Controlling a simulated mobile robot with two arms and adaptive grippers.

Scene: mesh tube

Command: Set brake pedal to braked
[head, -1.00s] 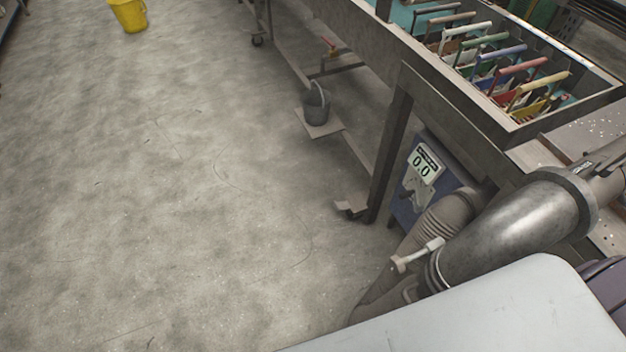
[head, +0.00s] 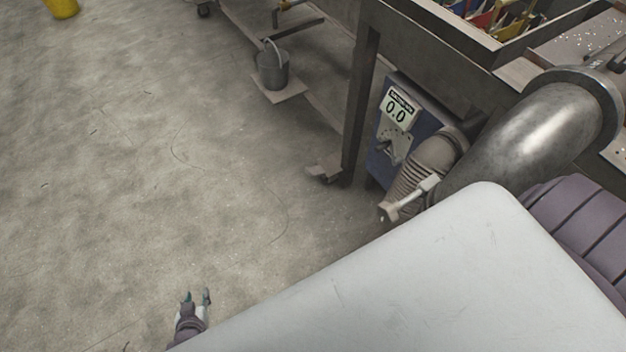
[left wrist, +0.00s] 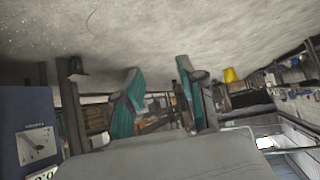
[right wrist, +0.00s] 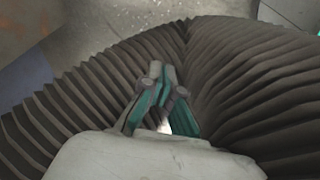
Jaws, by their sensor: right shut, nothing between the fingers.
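A flat, light pedal-like plate (head: 325,169) shows at the foot of the near table leg in the head view, close to the floor. I cannot tell whether it is pressed down or raised. My left gripper (head: 197,296) is low over the open floor at the bottom of the head view, left of the plate and well apart from it. Its fingers are spread and empty, also in the left wrist view (left wrist: 158,92). My right gripper (right wrist: 163,90) is shut and empty in front of dark ribbed folds. It does not show in the head view.
A blue box with a 0.0 display (head: 400,115) stands right of the table leg (head: 358,100). A ribbed hose (head: 425,165) and a thick metal pipe (head: 520,135) are beside it.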

